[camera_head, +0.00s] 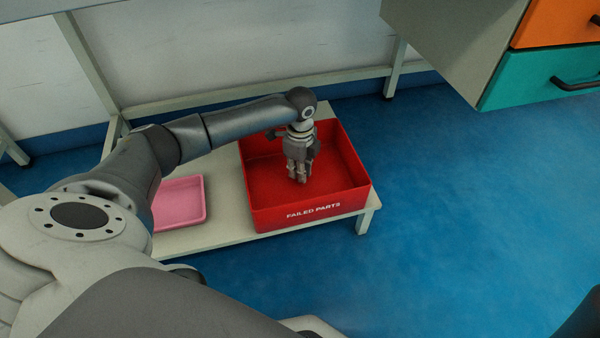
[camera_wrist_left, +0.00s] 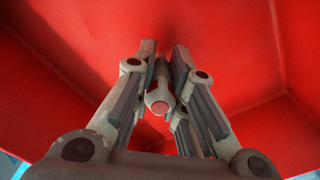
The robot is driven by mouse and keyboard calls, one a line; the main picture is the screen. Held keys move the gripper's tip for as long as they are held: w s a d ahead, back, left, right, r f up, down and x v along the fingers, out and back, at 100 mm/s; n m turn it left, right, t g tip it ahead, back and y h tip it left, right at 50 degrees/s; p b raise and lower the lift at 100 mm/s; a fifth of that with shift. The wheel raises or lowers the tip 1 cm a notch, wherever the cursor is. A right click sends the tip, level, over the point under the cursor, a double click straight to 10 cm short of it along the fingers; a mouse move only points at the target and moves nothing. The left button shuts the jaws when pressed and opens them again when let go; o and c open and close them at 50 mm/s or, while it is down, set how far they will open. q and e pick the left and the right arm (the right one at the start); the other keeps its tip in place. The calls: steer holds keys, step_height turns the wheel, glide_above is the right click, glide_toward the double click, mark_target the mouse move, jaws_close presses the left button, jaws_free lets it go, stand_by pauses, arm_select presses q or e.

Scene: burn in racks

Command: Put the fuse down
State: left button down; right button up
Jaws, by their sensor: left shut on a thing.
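My left gripper (camera_head: 300,178) points down inside the red bin (camera_head: 310,213) marked "FAILED PARTS". In the left wrist view my left gripper (camera_wrist_left: 163,55) is shut on the fuse (camera_wrist_left: 158,98), a small light cylinder with a pinkish end between the fingers. The fingers hide much of the fuse, and it cannot be made out in the head view. Red bin walls and floor surround the gripper in the wrist view. I cannot tell whether the fuse touches the bin floor. My right gripper is not in view.
The bin stands on a low pale table (camera_head: 226,205). A pink tray (camera_head: 180,204) lies left of the bin, partly behind my left arm. A cabinet with orange and teal drawers (camera_head: 540,85) is at the upper right. Blue floor is clear at the right.

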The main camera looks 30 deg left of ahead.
arm_select(q)
steer(key=shift+f, duration=0.2)
steer(key=c, duration=1.5)
jaws_free()
steer(key=shift+f, duration=0.15)
steer(key=shift+o, duration=0.2)
